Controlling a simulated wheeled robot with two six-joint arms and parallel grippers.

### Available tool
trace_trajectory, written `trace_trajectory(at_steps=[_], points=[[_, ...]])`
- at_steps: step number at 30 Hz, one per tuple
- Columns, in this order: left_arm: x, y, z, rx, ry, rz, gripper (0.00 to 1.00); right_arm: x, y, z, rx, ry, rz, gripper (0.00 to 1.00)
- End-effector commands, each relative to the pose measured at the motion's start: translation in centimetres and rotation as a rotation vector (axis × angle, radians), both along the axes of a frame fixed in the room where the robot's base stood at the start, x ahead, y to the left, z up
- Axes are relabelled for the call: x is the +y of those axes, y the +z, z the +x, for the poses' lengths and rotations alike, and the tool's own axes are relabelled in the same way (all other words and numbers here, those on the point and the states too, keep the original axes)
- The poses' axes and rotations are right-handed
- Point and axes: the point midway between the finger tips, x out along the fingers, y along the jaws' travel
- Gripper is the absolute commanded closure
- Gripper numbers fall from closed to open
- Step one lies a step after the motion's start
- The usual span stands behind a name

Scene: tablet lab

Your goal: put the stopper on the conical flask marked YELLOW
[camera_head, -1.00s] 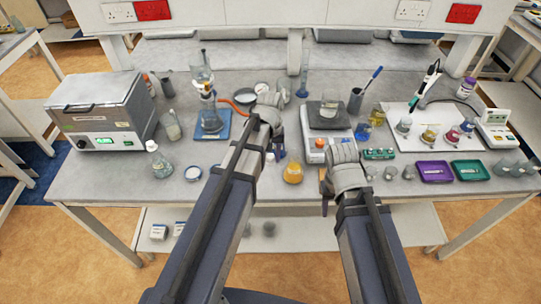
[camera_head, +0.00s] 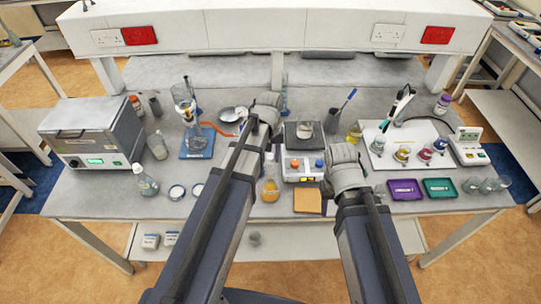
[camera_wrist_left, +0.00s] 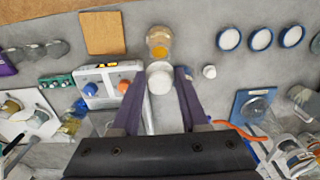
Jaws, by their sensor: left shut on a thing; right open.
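A flask with yellow-orange liquid (camera_head: 270,190) stands upright near the bench's front edge; its marking is not readable. It also shows in the left wrist view (camera_wrist_left: 159,41). My left gripper (camera_head: 270,152) is just behind it in the head view, and its fingertips are mostly hidden by my own arm. In the left wrist view my left gripper (camera_wrist_left: 160,98) is shut on a round white thing, seemingly the stopper (camera_wrist_left: 160,80), close to the flask's mouth. I cannot tell whether they touch. My right gripper (camera_head: 327,188) is open and empty, right of an orange-brown square mat (camera_head: 307,201).
A white unit with coloured knobs (camera_head: 303,168) stands right of the flask. Several round white-topped dishes (camera_wrist_left: 261,39) and a small white piece (camera_wrist_left: 209,71) lie nearby. Purple (camera_head: 404,190) and green (camera_head: 439,188) trays are at right.

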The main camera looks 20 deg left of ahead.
Motion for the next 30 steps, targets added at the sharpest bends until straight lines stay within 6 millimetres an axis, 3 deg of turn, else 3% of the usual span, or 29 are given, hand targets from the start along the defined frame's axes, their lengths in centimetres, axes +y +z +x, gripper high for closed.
trace_trajectory(at_steps=[8, 24, 30], points=[[0.0, -1.3, 0.0, 0.0, 0.0, 0.0, 1.0, 0.0, -1.3, 0.0, -0.001, -0.001, 0.0, 0.5], [0.0, -6.0, 0.0, 0.0, 0.0, 0.0, 1.0, 0.0, -6.0, 0.0, -0.002, 0.002, 0.0, 0.5], [0.0, -6.5, 0.0, 0.0, 0.0, 0.0, 1.0, 0.0, -6.5, 0.0, -0.002, 0.004, -0.001, 0.5]])
